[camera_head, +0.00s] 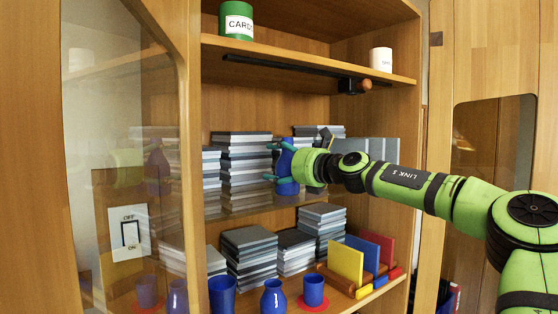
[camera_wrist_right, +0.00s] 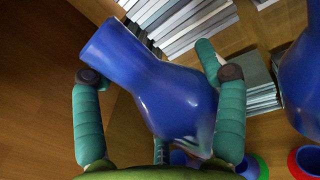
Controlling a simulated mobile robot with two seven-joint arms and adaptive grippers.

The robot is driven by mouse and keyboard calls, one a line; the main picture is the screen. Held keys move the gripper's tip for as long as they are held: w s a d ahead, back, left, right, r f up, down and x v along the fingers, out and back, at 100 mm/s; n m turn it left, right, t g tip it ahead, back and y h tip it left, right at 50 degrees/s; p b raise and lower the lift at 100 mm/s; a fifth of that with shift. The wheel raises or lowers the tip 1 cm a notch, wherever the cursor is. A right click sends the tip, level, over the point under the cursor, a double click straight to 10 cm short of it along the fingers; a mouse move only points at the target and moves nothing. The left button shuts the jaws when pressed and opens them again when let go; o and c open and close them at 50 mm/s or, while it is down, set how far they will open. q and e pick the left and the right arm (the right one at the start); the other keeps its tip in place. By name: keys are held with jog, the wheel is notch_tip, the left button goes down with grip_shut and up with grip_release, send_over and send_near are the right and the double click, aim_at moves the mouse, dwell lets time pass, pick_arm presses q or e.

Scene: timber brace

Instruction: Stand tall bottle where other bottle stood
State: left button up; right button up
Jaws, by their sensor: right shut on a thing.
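My right gripper (camera_head: 273,164) is shut around a blue bottle (camera_head: 287,186) at the middle shelf, in front of the stacked books. In the right wrist view the teal fingers of the gripper (camera_wrist_right: 158,78) sit on both sides of the bottle (camera_wrist_right: 170,95), whose neck points to the upper left of that picture. A further blue vessel (camera_wrist_right: 304,80) shows at the right edge of the wrist view, partly cut off. My left gripper is not in view.
A blue cup (camera_head: 222,296) and a blue cup on a red base (camera_head: 313,290) flank the lower bottle. Book stacks (camera_head: 247,160) fill the shelves behind. A glass door (camera_head: 125,190) stands at left. A green can (camera_head: 236,20) and a white cup (camera_head: 381,60) stand on the top shelf.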

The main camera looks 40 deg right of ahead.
jog(key=shift+a+f, duration=0.1)
jog(key=o, duration=1.2)
jog(key=shift+o, duration=0.5)
